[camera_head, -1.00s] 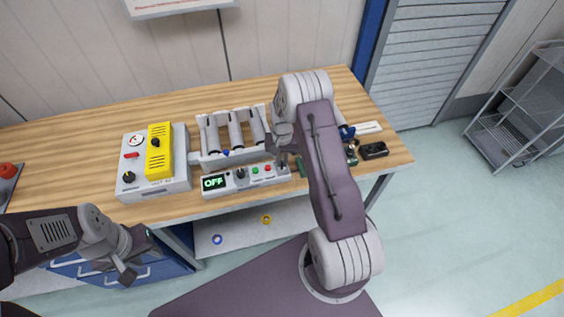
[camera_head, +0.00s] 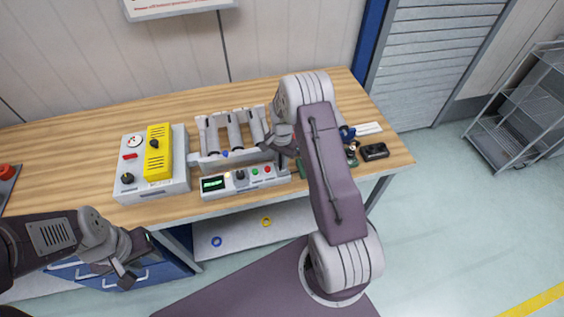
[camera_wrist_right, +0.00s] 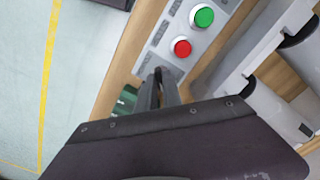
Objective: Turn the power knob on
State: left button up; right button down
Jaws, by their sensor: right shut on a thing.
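The white control panel (camera_head: 219,191) lies at the table's front edge, with a lit green display (camera_head: 213,184), a dark knob (camera_head: 240,175), a green button (camera_head: 255,170) and a red button (camera_head: 267,169). The display text is too small to read. In the right wrist view the green button (camera_wrist_right: 203,16) and red button (camera_wrist_right: 182,47) sit beyond my right gripper (camera_wrist_right: 160,82). That gripper (camera_head: 280,157) is shut at the panel's right end, on what appears to be the power knob, hidden between its fingers. My left gripper (camera_head: 138,264) is open and empty, below the table's front edge.
A grey box (camera_head: 180,160) with a yellow cover (camera_head: 159,153) stands left of the panel. A white rack (camera_head: 221,163) with grey cylinders is just behind it. A black case (camera_head: 374,151) lies at the right. The table's back strip is clear.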

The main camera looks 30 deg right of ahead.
jog(key=shift+w+r, duration=0.1)
jog(key=c, duration=1.5)
grip_release()
jog(key=shift+r, duration=0.1)
notch_tip(320, 180, up, 9)
jog(key=b, duration=0.2)
